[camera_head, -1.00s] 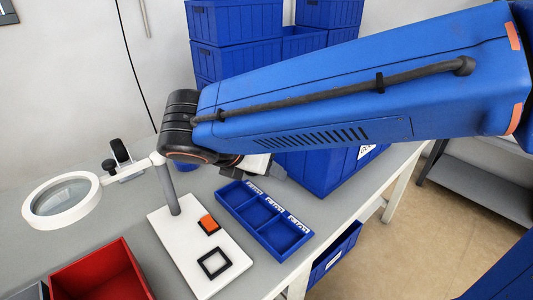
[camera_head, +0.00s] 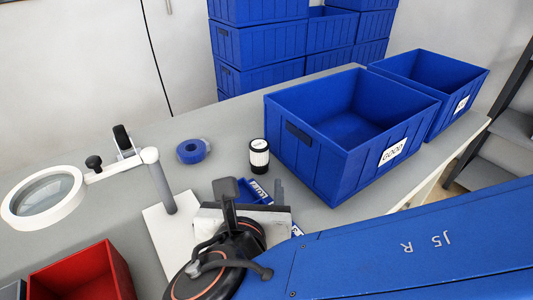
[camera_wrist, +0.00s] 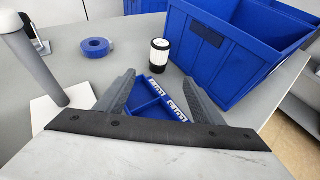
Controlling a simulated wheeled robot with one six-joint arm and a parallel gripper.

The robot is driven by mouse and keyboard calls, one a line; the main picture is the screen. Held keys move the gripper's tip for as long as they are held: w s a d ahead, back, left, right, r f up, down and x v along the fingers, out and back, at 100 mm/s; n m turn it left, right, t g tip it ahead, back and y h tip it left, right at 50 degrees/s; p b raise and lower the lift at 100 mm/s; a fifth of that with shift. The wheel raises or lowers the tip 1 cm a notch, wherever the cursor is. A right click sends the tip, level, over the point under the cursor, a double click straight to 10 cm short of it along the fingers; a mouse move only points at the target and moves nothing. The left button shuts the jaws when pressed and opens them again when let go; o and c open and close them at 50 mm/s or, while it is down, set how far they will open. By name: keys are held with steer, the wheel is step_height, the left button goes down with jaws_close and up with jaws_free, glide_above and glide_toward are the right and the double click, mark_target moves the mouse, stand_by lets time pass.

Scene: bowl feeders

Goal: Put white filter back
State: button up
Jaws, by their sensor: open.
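A white filter, a small cylinder with black ends (camera_head: 259,158), stands upright on the grey table beside the blue bin marked GOOD. It also shows in the wrist view (camera_wrist: 159,58), beyond my fingertips. My gripper (camera_head: 254,190) is open, with nothing between its fingers, and is nearer than the filter and apart from it. In the wrist view its two fingers (camera_wrist: 158,80) frame the blue compartment tray (camera_wrist: 143,99). The tray's visible compartments look empty; my gripper hides much of it in the head view.
The blue GOOD bin (camera_head: 342,177) stands right of the filter, with a second blue bin (camera_head: 440,62) behind it. A blue tape roll (camera_head: 193,150) lies left. A magnifier lamp (camera_head: 45,195), white board (camera_head: 158,227) and red bin (camera_head: 82,278) are at left.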

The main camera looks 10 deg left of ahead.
mark_target(259, 161)
steer(key=x, duration=1.2)
steer(key=shift+f, duration=0.1)
steer(key=shift+x, duration=2.6)
steer(key=shift+a, duration=0.15)
steer(key=c, duration=1.2)
steer(key=shift+c, duration=0.2)
